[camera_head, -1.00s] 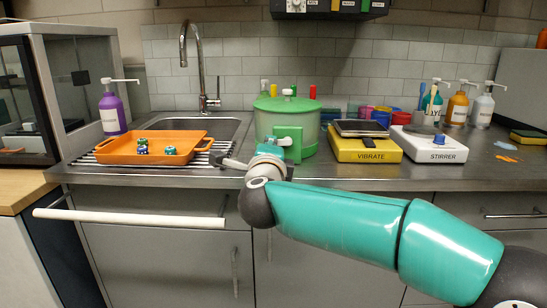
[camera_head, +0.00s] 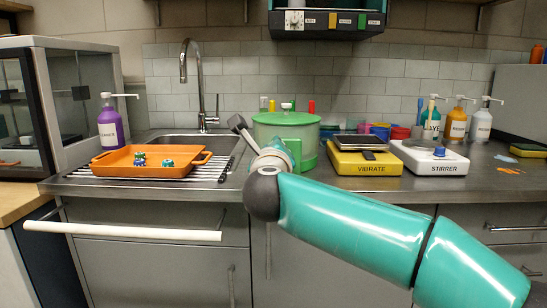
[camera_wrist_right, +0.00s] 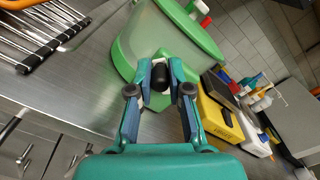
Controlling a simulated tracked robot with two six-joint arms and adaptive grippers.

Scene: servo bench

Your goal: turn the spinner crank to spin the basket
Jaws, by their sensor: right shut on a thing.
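The salad spinner is a clear green tub (camera_head: 306,148) with a green lid (camera_head: 285,118) and a white knob on top. It stands on the counter at the sink's right and also shows in the right wrist view (camera_wrist_right: 150,35). My right gripper (camera_wrist_right: 160,76) is at the spinner's front side. Its two fingers are closed around a small dark and pale piece, apparently the crank handle (camera_wrist_right: 158,74). My left gripper is out of view.
An orange tray (camera_head: 190,172) with small dice-like items sits on a rack at the left. A yellow VIBRATE unit (camera_head: 365,165) and a white STIRRER (camera_head: 430,160) stand close on the right. Several pump bottles stand behind.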

